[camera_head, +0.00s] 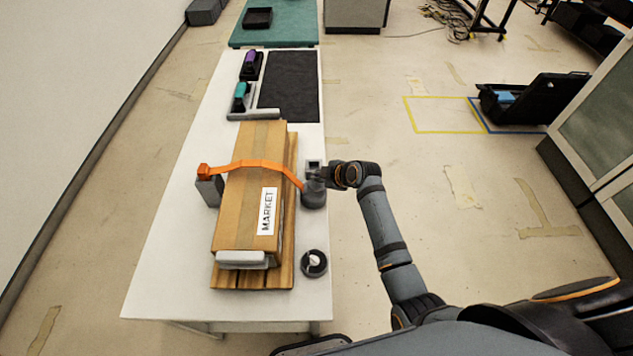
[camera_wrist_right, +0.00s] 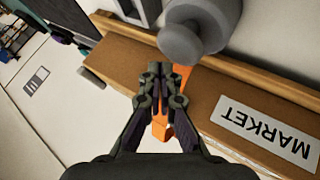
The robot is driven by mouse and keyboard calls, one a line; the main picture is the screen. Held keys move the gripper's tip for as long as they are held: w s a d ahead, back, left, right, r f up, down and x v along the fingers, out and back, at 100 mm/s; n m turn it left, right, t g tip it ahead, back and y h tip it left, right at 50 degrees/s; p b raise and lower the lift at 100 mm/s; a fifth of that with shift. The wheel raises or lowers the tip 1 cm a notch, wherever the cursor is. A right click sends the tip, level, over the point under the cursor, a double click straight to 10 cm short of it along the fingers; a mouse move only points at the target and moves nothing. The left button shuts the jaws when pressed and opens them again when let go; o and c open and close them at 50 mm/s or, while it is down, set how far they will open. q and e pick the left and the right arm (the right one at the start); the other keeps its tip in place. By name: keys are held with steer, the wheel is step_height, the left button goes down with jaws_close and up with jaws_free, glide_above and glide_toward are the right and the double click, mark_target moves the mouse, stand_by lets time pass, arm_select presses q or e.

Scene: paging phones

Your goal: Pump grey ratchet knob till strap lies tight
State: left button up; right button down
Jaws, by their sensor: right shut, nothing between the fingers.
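A brown carton (camera_head: 245,190) with a MARKET label lies on a wooden pallet (camera_head: 286,205). An orange strap (camera_head: 250,164) crosses it in a bowed curve, from an orange end piece (camera_head: 204,171) on a grey post at the left to the grey ratchet knob (camera_head: 313,195) at the right. The round knob also shows in the right wrist view (camera_wrist_right: 190,42), ahead of the fingers. My right gripper (camera_head: 324,174) is beside the knob's far side, shut and empty; its fingertips show in the wrist view (camera_wrist_right: 160,82). I cannot tell if they touch the knob. My left gripper is not in view.
A dark round piece with a pale top (camera_head: 314,262) stands near the table's (camera_head: 165,270) front right corner. A black mat (camera_head: 289,85) and two small items, purple (camera_head: 250,58) and teal (camera_head: 240,92), are farther back. The table's left side is clear.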

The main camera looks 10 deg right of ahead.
mark_target(318, 184)
steer(key=shift+f, duration=0.4)
steer(key=shift+s+f+b, duration=0.1)
steer(key=shift+f+b, duration=1)
steer(key=shift+f, duration=0.05)
stand_by(1.2)
steer(key=shift+r, duration=0.1)
steer(key=shift+r+p, duration=1.4)
steer(key=shift+r, duration=0.05)
step_height(318, 184, up, 5)
steer(key=p, duration=0.4)
steer(key=shift+r+p, duration=0.1)
steer(key=shift+p, duration=0.3)
